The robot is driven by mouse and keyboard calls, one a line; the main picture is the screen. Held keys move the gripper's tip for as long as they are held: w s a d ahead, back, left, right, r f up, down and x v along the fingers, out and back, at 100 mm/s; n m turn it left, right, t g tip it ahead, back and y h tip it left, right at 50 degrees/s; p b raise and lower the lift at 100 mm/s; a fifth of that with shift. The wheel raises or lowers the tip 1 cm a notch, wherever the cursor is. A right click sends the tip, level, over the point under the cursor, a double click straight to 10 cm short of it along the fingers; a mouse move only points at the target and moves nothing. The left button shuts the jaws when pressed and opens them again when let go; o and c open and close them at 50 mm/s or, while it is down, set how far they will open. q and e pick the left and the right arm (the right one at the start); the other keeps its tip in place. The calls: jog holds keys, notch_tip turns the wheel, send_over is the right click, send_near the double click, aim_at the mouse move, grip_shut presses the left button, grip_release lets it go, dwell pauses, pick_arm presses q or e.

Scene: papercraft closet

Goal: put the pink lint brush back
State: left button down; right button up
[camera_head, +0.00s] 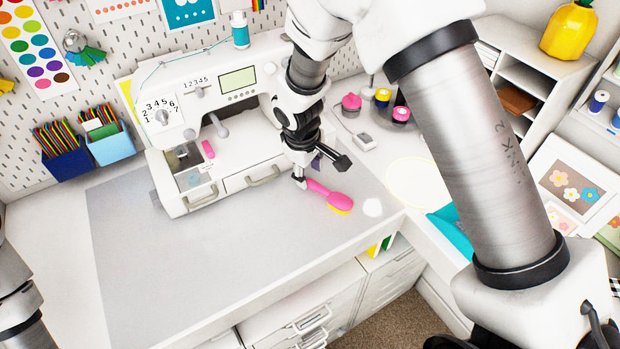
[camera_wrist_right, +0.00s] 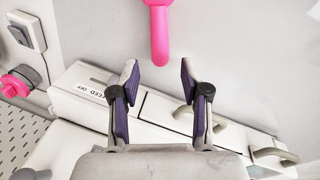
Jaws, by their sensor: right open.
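The pink lint brush (camera_head: 318,189) lies on the grey mat (camera_head: 190,260) in front of the sewing machine, its yellow-edged head toward the lower right. My right gripper (camera_head: 320,171) is over the handle end in the head view, its fingers apart. In the right wrist view the pink handle (camera_wrist_right: 160,38) comes down from the top, its rounded end in line with the gap between the open, empty fingers of my right gripper (camera_wrist_right: 160,76). The brush head is outside that view. Only part of my left arm shows at the head view's left edge; its gripper is out of view.
The white sewing machine (camera_head: 220,95) stands close behind my right gripper, with drawers and handles at its base. Pink and yellow spools (camera_head: 382,98) stand right of it. Pencil bins (camera_head: 66,160) hang on the pegboard. The mat's left and front are clear.

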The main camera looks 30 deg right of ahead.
notch_tip(320, 180, up, 8)
jog(key=s+a, duration=0.1)
jog(key=shift+a+b, duration=0.15)
jog(key=shift+b, duration=0.15)
jog(key=shift+s, duration=0.1)
